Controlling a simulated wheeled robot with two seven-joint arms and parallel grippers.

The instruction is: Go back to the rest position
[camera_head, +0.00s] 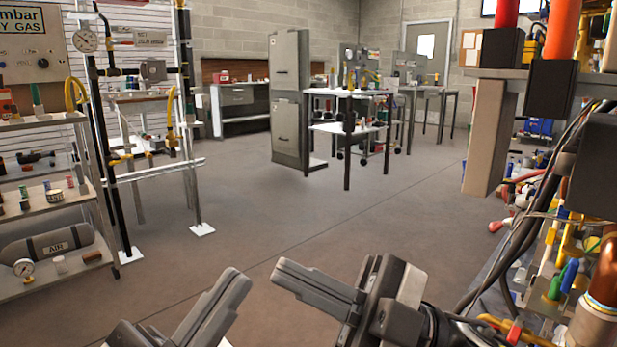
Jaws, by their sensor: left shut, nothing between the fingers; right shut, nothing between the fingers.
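My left gripper (228,296) is at the bottom of the head view, left of centre. Its dark grey fingers point up and to the right and are closed together with nothing held. My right gripper (284,280) is at the bottom, near the middle. Its fingers point left, lie together and hold nothing. The two grippers are close to each other, with a small gap between the fingertips. Both are over bare floor in this view and touch no object that I can see.
A panel of heater parts, hoses and cables (560,200) stands close on the right. A metal pipe frame (150,160) and shelves (50,200) stand on the left. A grey cabinet (287,95) and white tables (350,128) are further back. The middle floor (270,200) is clear.

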